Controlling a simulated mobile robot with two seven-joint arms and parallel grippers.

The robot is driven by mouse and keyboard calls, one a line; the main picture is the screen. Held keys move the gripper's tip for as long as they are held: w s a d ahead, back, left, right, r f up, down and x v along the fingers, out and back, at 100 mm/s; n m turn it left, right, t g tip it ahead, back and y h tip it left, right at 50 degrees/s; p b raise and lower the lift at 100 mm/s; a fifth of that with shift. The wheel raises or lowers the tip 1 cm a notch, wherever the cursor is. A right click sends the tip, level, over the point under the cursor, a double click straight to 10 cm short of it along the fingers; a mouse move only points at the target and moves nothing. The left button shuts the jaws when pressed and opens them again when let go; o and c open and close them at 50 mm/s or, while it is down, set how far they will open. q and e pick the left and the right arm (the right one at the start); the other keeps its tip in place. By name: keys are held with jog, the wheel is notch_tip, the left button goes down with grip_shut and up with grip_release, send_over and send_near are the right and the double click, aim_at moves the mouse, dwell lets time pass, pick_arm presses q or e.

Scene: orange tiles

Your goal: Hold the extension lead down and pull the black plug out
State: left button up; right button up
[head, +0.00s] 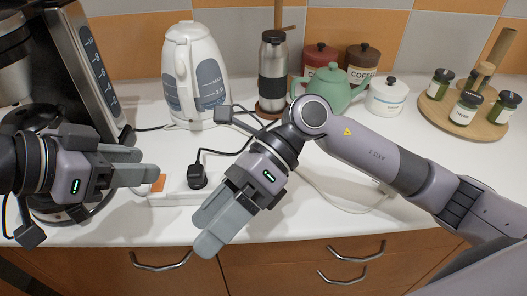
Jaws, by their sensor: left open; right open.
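A white extension lead (174,192) lies on the white worktop near its front edge, with an orange switch (158,182) at its left end. A black plug (197,178) sits upright on it, and a black cable runs from the plug to the right. My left gripper (150,174) is open and empty at the left end of the lead; I cannot tell whether it touches it. My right gripper (206,232) is open, pointing down and left, in front of the lead's right part, which it hides.
A white kettle (196,75), a steel flask (272,70), a green teapot (333,88) and canisters stand behind. A coffee machine (85,70) is at the left. Spice jars stand on a round wooden board (460,118) at the right. Drawers with handles are below the edge.

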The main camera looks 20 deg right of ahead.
aim_at(215, 187)
jog(key=w+d+t+h, duration=0.1)
jog(key=w+d+f+t+h, duration=0.1)
jog(key=w, duration=0.1)
jog(key=w+d+h, duration=0.1)
jog(key=shift+w+d+f+n+t, duration=0.25)
jog(key=shift+d+f+n+t, duration=0.05)
jog(key=shift+f+n+t, duration=0.1)
jog(key=w+d+t+h, duration=0.1)
jog(key=w+d+h, duration=0.1)
jog(key=w+d, duration=0.1)
jog(key=w+d+t+h, duration=0.2)
jog(key=w+d, duration=0.1)
jog(key=shift+w+d+r+t, duration=0.2)
jog(key=shift+w+d+t, duration=0.1)
jog(key=shift+d, duration=0.1)
jog(key=shift+w+f+h, duration=0.1)
jog(key=shift+f+h, duration=0.1)
jog(key=shift+h, duration=0.1)
jog(key=x, duration=0.6)
jog(key=shift+a+f, duration=0.2)
jog(key=shift+f, duration=0.05)
jog(key=c, duration=1.3)
jog(key=shift+r, duration=0.1)
